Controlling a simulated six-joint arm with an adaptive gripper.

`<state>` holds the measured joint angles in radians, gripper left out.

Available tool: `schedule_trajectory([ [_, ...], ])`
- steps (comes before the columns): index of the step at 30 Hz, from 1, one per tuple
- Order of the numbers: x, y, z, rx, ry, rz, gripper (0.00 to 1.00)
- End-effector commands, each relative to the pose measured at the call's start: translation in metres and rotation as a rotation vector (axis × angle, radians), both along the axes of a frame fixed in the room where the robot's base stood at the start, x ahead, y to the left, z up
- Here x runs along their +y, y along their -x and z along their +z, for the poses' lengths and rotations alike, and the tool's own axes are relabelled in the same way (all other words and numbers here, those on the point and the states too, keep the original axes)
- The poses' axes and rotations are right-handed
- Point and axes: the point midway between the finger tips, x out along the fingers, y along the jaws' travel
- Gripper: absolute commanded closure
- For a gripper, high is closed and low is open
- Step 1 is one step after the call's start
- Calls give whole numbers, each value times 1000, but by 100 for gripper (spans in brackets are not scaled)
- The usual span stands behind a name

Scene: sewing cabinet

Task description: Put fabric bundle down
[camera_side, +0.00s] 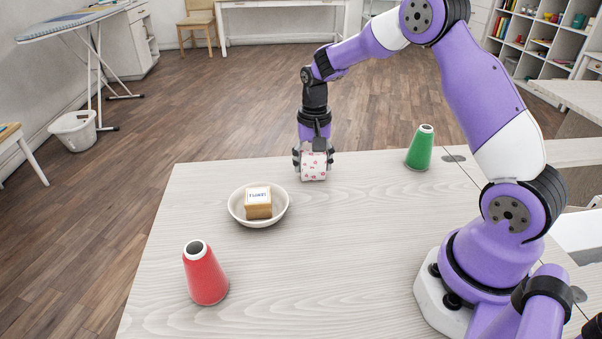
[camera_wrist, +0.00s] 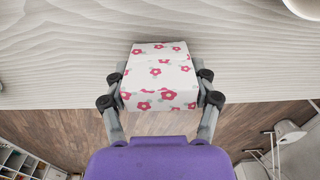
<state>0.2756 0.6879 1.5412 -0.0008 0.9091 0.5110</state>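The fabric bundle (camera_side: 314,167) is a small white block with pink flowers, near the table's far edge. My gripper (camera_side: 313,155) points down over it with a finger on each side. In the wrist view, the bundle (camera_wrist: 160,76) sits between the fingertips of my gripper (camera_wrist: 160,88), and both fingers look pressed against its sides. The bundle is at or very near the tabletop (camera_side: 350,250); I cannot tell whether it touches.
A white bowl (camera_side: 236,212) holding a tan labelled block (camera_side: 258,205) stands left of the bundle. A red thread cone (camera_side: 205,275) stands at the front left, a green cone (camera_side: 420,150) at the back right. The table's middle is clear.

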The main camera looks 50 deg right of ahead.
Motion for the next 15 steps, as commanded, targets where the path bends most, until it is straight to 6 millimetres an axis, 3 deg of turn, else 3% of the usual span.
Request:
schedule_trajectory([
  [15,0,0,3,0,0,0,4],
])
